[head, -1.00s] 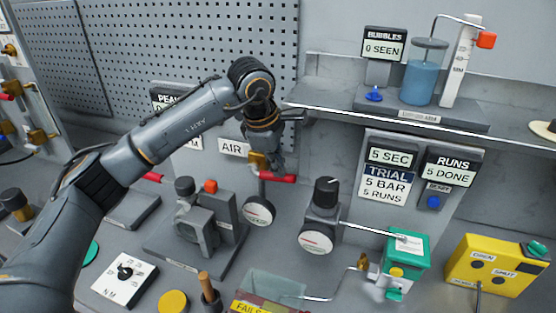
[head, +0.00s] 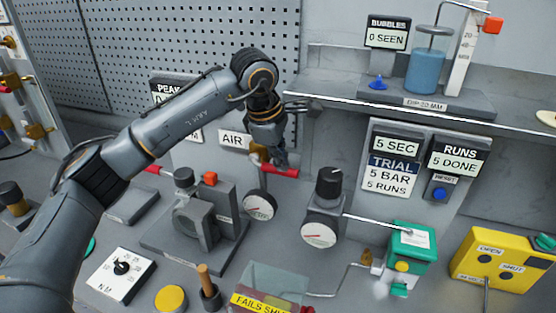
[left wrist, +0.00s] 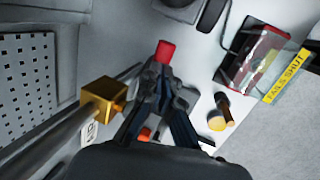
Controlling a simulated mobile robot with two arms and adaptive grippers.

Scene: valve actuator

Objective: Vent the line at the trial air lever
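The trial air lever's red handle (head: 285,172) sticks out beside a brass valve body (head: 259,156), below the AIR label (head: 235,140). It lies roughly level in the head view. My left gripper (head: 279,161) is at the handle. In the left wrist view its fingertips (left wrist: 161,72) are close together, with the red handle end (left wrist: 165,51) just past them and the brass valve (left wrist: 103,97) to their left. The fingers hide part of the lever, and I cannot tell whether they pinch it. My right gripper is out of view.
A gauge (head: 260,206) hangs just below the lever. A clamp fixture (head: 203,215) stands to its left, and a black-knobbed regulator (head: 325,205) to its right. The trial display (head: 392,166) reads 5 BAR. A shelf (head: 430,120) juts out at right. A FAILS SHUT bin (head: 275,280) stands in front.

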